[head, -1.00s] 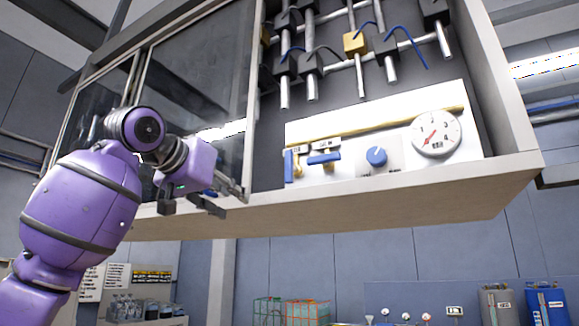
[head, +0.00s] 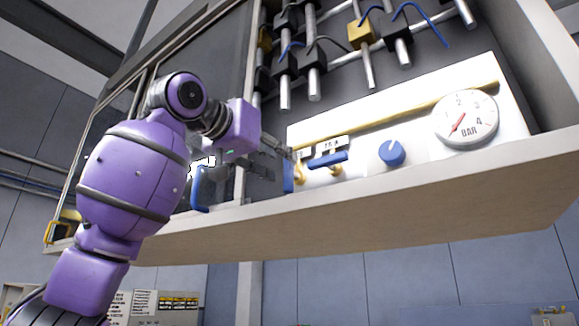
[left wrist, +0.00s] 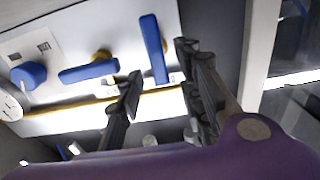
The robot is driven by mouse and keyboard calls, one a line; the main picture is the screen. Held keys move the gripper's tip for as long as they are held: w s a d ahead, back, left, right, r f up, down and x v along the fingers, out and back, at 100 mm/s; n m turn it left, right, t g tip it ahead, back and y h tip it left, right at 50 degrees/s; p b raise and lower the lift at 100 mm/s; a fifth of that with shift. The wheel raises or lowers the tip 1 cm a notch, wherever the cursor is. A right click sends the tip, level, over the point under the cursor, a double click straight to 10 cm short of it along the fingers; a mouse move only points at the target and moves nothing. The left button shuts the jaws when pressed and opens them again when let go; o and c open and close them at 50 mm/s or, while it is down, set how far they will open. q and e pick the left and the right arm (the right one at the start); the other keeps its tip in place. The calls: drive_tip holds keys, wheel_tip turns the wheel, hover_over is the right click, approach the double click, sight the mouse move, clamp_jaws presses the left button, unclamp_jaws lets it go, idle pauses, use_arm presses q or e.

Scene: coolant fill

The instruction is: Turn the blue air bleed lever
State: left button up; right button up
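Two blue levers sit on the white panel (head: 420,150) inside the cabinet. One hangs vertically at the panel's left end (head: 289,177), and the other lies nearly level (head: 327,159) to its right. The small labels are too blurred to tell which is the air bleed lever. My left gripper (head: 284,164) is beside the vertical lever, partly hiding it. In the left wrist view, its two fingers (left wrist: 158,62) are apart, with the lower part of the vertical lever (left wrist: 154,48) showing between them; contact cannot be told. The level lever (left wrist: 88,71) lies outside the fingers. My right gripper is out of view.
A blue knob (head: 391,153) and a pressure gauge (head: 466,118) are on the panel's right. Pipes and dark valve blocks (head: 310,55) are above. The cabinet's bottom edge (head: 380,205) runs below. A glass door with a blue handle (head: 200,188) is at left.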

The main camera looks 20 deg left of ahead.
sight(286, 165)
use_arm(q)
drive_tip(key=x, duration=0.5)
drive_tip(key=shift+d+f, duration=0.1)
drive_tip(key=shift+f, duration=0.15)
drive_tip(key=shift+w, duration=0.15)
drive_tip(key=shift+s+r, duration=0.1)
drive_tip(key=shift+s, duration=0.2)
drive_tip(key=shift+w, duration=0.2)
clamp_jaws()
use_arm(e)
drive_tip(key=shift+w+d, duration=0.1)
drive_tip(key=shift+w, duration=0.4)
